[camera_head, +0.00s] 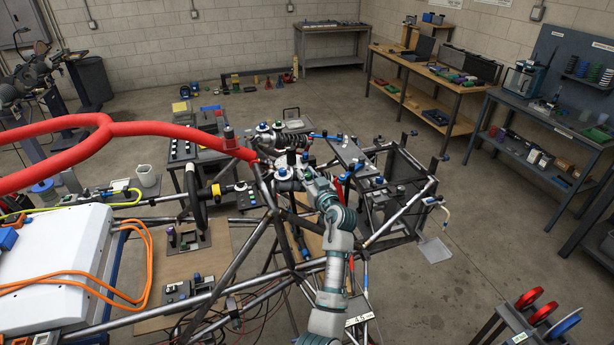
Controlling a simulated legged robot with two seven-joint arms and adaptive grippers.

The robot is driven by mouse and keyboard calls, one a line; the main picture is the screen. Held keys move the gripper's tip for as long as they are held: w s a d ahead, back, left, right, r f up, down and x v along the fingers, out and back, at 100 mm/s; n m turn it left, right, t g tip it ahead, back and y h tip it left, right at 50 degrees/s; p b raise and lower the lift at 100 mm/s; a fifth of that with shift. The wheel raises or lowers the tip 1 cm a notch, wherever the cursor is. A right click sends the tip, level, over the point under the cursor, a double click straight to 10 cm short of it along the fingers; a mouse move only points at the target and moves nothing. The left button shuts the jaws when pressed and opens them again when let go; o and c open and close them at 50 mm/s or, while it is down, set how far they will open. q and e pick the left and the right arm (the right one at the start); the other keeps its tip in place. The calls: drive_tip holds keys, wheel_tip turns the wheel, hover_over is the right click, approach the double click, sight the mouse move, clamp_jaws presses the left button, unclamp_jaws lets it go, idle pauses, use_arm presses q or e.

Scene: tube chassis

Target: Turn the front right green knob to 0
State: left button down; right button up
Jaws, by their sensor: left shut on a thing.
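One grey-green arm of mine rises from the bottom centre to a cluster of parts at the middle of the tube chassis (245,247). My left gripper (303,168) is small and partly hidden among these parts. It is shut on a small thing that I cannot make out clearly. A pale round disc with a blue centre (284,174) is just left of it. The front right green knob cannot be told apart for sure at this size, nor can its setting. I cannot make out my right gripper.
A thick red padded tube (60,158) crosses the left side above a white box (55,262) with orange cables. A steering wheel (196,200) stands left of the cluster. Benches (440,75) line the right wall. The floor (480,235) right of the chassis is mostly clear.

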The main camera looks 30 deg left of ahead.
use_arm(q)
drive_tip(key=shift+r, duration=0.3)
drive_tip(key=shift+r, duration=0.1)
drive_tip(key=c, duration=0.9)
unclamp_jaws()
drive_tip(key=shift+d, duration=0.1)
drive_tip(key=shift+c, duration=0.2)
drive_tip(key=shift+d, duration=0.1)
drive_tip(key=shift+d+f, duration=0.1)
drive_tip(key=shift+f, duration=0.1)
drive_tip(key=v, duration=1.1)
drive_tip(key=shift+s+d, duration=0.25)
drive_tip(key=shift+d, duration=0.05)
